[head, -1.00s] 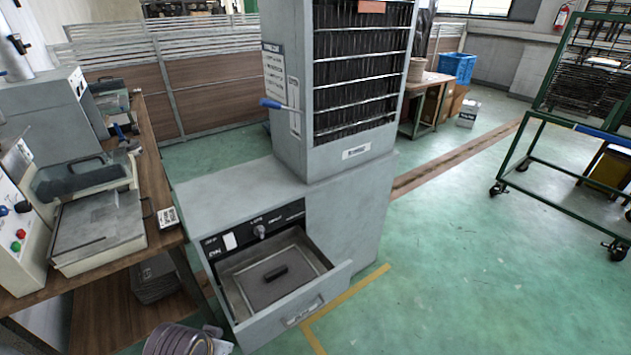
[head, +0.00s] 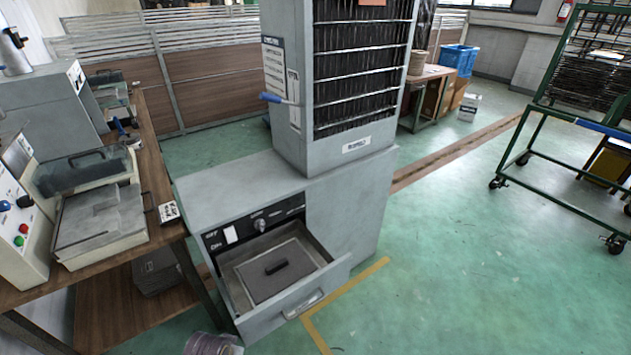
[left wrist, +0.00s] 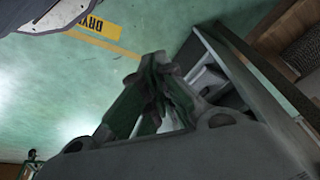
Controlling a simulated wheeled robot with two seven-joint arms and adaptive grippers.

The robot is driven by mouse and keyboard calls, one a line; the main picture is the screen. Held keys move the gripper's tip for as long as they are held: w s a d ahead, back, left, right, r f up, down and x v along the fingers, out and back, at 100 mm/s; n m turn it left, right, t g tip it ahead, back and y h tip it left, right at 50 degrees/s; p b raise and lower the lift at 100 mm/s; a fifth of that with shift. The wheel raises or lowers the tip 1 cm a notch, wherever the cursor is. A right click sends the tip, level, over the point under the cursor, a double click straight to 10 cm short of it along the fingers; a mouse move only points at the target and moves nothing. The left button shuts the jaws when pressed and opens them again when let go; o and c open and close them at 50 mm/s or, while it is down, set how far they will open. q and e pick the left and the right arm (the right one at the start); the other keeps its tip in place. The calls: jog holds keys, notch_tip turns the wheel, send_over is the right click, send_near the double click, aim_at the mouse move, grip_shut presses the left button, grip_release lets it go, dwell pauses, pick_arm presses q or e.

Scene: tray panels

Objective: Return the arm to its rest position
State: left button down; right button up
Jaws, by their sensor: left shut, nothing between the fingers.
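In the head view neither gripper shows. In the left wrist view my left gripper (left wrist: 158,62) is in the middle with its fingers closed together and nothing between them. It is above the green floor, with a grey box-like edge (left wrist: 250,75) to its right. The grey cabinet (head: 350,215) in the head view has its drawer (head: 290,312) pulled open. Inside the drawer lies a flat grey panel (head: 262,288) with a dark handle. My right gripper is not in view.
A wooden workbench (head: 152,160) with machines stands along the left. A green wheeled rack (head: 560,117) is at the right. Blue crates (head: 457,60) are at the back. Open green floor (head: 450,270) lies right of the cabinet.

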pick_arm(q)
jog(key=s+a+f+p, duration=0.15)
jog(key=s+f, duration=0.25)
jog(key=f, duration=0.7)
jog(key=s+a+f, duration=0.2)
jog(key=s+f, duration=0.1)
jog(key=f, duration=0.9)
jog(key=s+a+f, duration=0.3)
jog(key=s+f, duration=0.3)
jog(key=s, duration=0.2)
jog(key=s+a+f+g+p, duration=0.1)
jog(key=s+a+f, duration=0.2)
jog(key=s+f, duration=0.3)
jog(key=s, duration=0.3)
jog(key=shift+s+a+m+g+y, duration=0.25)
jog(key=shift+a+m+g+y, duration=0.05)
jog(key=shift+y, duration=0.1)
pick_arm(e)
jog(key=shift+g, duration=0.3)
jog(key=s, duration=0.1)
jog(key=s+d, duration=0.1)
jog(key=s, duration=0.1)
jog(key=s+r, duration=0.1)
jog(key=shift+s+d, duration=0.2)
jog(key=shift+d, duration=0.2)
